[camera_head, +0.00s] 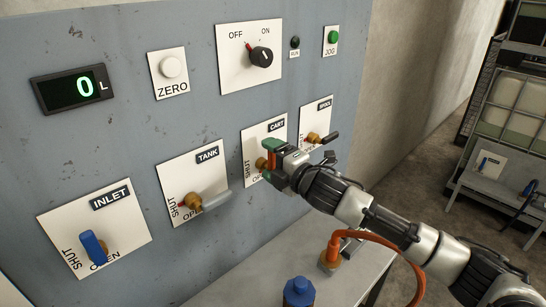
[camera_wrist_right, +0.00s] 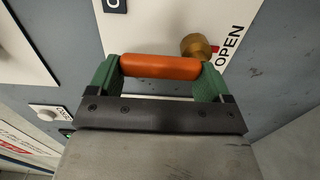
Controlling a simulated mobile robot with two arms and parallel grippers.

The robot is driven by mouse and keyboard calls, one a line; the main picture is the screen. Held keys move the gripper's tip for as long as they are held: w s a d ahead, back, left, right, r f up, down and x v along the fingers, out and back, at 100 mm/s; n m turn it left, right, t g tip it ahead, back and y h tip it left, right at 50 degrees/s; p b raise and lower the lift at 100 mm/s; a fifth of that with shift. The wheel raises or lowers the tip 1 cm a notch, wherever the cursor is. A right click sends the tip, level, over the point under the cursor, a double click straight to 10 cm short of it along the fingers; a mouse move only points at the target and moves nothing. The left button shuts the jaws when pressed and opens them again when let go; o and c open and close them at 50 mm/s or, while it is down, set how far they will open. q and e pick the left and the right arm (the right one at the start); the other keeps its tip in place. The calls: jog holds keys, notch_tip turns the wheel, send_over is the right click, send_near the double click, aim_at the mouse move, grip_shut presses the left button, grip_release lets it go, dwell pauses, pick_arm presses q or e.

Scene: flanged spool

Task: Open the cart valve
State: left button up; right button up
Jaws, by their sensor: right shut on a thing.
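The cart valve has a brass body (camera_head: 261,163) on a white plate labelled CART (camera_head: 254,137), with SHUT on the left and OPEN below. Its orange handle (camera_head: 271,161) is mostly hidden by my right gripper (camera_head: 278,162) in the head view. In the right wrist view, the orange handle (camera_wrist_right: 160,66) lies between the green fingertips of the right gripper (camera_wrist_right: 159,75), which touch it at both sides. The brass body (camera_wrist_right: 196,46) and the OPEN mark (camera_wrist_right: 229,46) show beyond it. The handle's exact angle is hard to tell. My left gripper is not in view.
The spool valve (camera_head: 313,138) is close to the right, the tank valve (camera_head: 205,200) and blue-handled inlet valve (camera_head: 94,246) to the left. A display (camera_head: 72,88) reads 0 L. An orange hose (camera_head: 408,262) and a blue-capped bottle (camera_head: 298,291) are below.

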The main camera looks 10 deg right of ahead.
jog(key=shift+f, duration=0.1)
dwell(0.4)
jog(key=o, duration=1.2)
jog(key=shift+b+v, duration=1.4)
jog(key=shift+v, duration=4)
